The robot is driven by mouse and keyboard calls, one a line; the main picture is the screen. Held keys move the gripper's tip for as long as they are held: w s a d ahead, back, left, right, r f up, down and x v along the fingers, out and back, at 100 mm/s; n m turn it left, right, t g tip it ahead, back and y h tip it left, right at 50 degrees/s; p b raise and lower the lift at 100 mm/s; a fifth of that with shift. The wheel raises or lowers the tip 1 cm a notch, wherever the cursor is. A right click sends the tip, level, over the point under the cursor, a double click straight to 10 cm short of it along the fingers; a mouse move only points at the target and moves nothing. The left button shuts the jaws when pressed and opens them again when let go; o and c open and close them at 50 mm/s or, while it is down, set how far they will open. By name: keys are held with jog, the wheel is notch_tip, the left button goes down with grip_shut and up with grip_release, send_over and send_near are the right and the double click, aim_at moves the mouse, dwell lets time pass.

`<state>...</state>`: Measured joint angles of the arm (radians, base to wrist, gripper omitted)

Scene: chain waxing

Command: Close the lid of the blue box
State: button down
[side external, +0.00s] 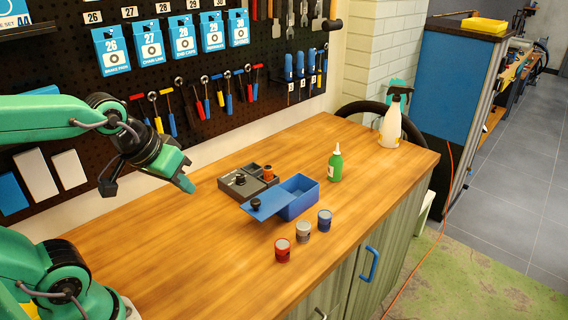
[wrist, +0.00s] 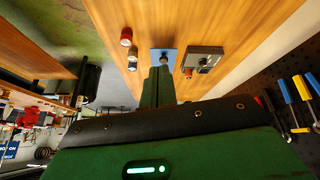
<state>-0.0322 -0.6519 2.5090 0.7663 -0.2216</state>
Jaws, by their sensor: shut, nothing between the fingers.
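The blue box (side external: 300,206) stands on the wooden bench, its top partly uncovered. Its flat blue lid (side external: 270,201) sticks out to the left of the box and bears a black knob (side external: 256,204). My gripper (side external: 188,184) is shut and empty, in the air to the left of the lid and clear of it. In the wrist view my green fingers (wrist: 158,74) are together, with the blue lid (wrist: 171,54) showing beyond their tips. The fingers hide most of the box there.
A dark grey tray (side external: 232,184) with small parts sits behind the box. Red (side external: 282,249), grey (side external: 302,231) and blue (side external: 325,219) jars stand in front. A green bottle (side external: 335,165) and a white spray bottle (side external: 391,125) stand right. The bench's left part is clear.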

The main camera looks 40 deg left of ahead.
jog(key=w+a+f+n, duration=0.3)
jog(key=w+f+n, duration=0.2)
jog(key=n, duration=0.3)
jog(key=shift+w+t+y, duration=0.3)
jog(key=shift+w+t, duration=0.1)
jog(key=shift+w, duration=0.2)
jog(key=shift+a+f, duration=0.1)
jog(key=shift+f, duration=0.1)
jog(key=w+r+x, duration=0.1)
jog(key=w+x, duration=0.1)
jog(key=x, duration=1)
jog(key=shift+d, duration=0.75)
jog(key=shift+w+r, duration=0.1)
send_over(273, 195)
jog(key=shift+d, duration=0.15)
jog(key=shift+w, duration=0.1)
dwell(0.4)
